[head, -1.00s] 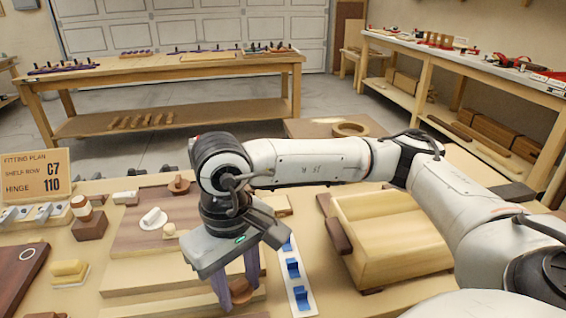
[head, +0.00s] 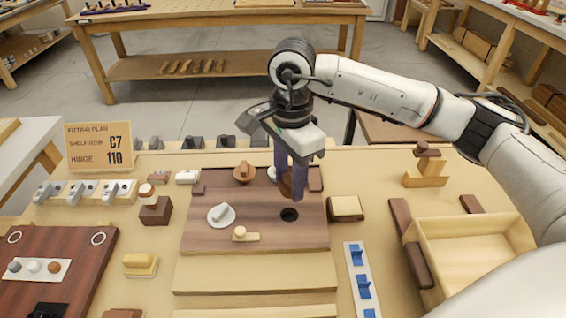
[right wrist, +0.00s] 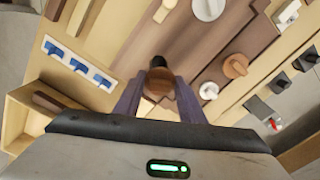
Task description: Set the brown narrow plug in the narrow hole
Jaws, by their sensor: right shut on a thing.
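My right gripper (head: 290,185) is shut on the brown plug (head: 286,186), which is partly hidden between the purple fingers. It holds the plug over the right part of the brown board (head: 265,240). A dark round hole (head: 289,214) shows in the board just in front of the plug. In the right wrist view, the plug (right wrist: 158,84) sits between the fingers, with the dark hole (right wrist: 158,62) partly showing just beyond it. Whether the plug touches the board cannot be told. My left gripper is not in view.
A white round-based piece (head: 221,215), a pale knob piece (head: 241,235) and another brown round piece (head: 243,173) sit on the board. A strip with blue pieces (head: 362,284) and a wooden open box (head: 470,250) lie to the right. A sign (head: 98,146) stands at left.

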